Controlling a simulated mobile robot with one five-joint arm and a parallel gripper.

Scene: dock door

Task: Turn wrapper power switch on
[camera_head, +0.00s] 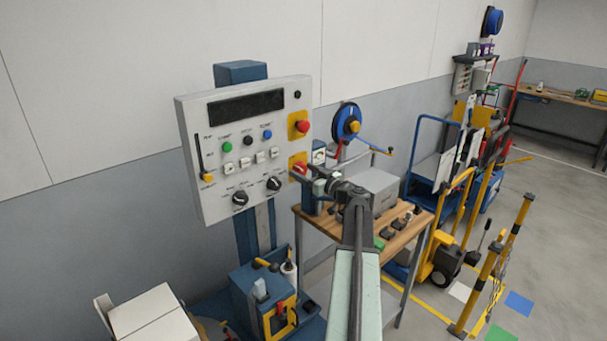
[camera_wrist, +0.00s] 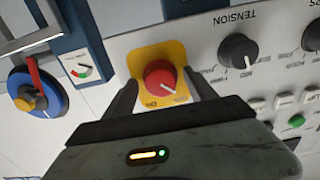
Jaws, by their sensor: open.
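The wrapper power switch (camera_head: 298,167) is a red knob on a yellow plate at the lower right edge of the grey control panel (camera_head: 215,190). In the wrist view the red knob (camera_wrist: 159,76) sits between my two fingertips, and an ON label shows below it on the plate. A pale mark on the knob points to the lower right, away from that label. My gripper (camera_wrist: 161,80) is open, with one finger on each side of the knob; I cannot tell whether they touch it. In the head view my gripper (camera_head: 311,174) reaches the switch from the right.
A red emergency button (camera_head: 302,126) on another yellow plate is above the switch. The black TENSION dial (camera_wrist: 238,50) is close to my right finger in the wrist view.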

